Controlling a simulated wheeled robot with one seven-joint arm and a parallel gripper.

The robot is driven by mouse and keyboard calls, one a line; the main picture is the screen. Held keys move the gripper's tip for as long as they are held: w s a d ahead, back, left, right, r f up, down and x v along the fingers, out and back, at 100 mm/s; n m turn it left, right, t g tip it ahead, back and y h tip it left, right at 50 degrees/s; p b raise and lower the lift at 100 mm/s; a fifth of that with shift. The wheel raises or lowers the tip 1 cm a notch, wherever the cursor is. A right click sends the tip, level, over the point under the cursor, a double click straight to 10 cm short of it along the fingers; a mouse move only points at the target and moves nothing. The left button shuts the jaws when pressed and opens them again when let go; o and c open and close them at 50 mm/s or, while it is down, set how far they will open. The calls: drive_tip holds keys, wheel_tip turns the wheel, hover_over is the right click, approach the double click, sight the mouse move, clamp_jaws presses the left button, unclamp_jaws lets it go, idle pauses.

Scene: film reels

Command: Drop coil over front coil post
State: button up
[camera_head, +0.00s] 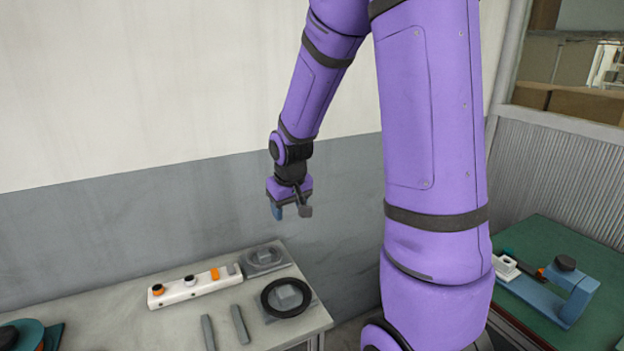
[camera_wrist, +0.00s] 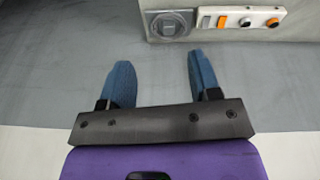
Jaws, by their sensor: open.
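A black ring, which looks like the coil (camera_head: 283,314), lies flat on the table around a grey block-shaped post (camera_head: 288,296) on a square base, the nearer of two such stations. The rear station (camera_head: 264,257) has a grey base and a low grey block; it also shows in the wrist view (camera_wrist: 171,27). My gripper (camera_head: 291,212) is open and empty, raised above and behind the table beside the wall. Its two blue fingers stand well apart in the wrist view (camera_wrist: 158,64), with nothing between them. The ring is not visible in the wrist view.
A white control strip (camera_head: 196,287) with orange and black knobs lies left of the stations. Two grey bars (camera_head: 239,325) lie in front of it. A teal object (camera_head: 38,333) is at the lower left. A green table (camera_head: 537,239) with a blue device (camera_head: 567,289) stands right.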

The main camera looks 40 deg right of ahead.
drive_tip(key=s+a+r+t, duration=0.1)
drive_tip(key=s+a+r, duration=0.3)
drive_tip(key=s+r, duration=0.2)
drive_tip(key=s+a+r+n, duration=0.1)
drive_tip(key=s+a+r, duration=0.3)
drive_tip(key=s+r, duration=0.2)
drive_tip(key=s+a+r+n+t+y, duration=0.1)
drive_tip(key=s+a+r, duration=0.3)
drive_tip(key=s+r, duration=0.3)
drive_tip(key=shift+s+a+t, duration=0.15)
drive_tip(key=shift+s+t, duration=0.15)
drive_tip(key=shift+s, duration=1.05)
idle(1.0)
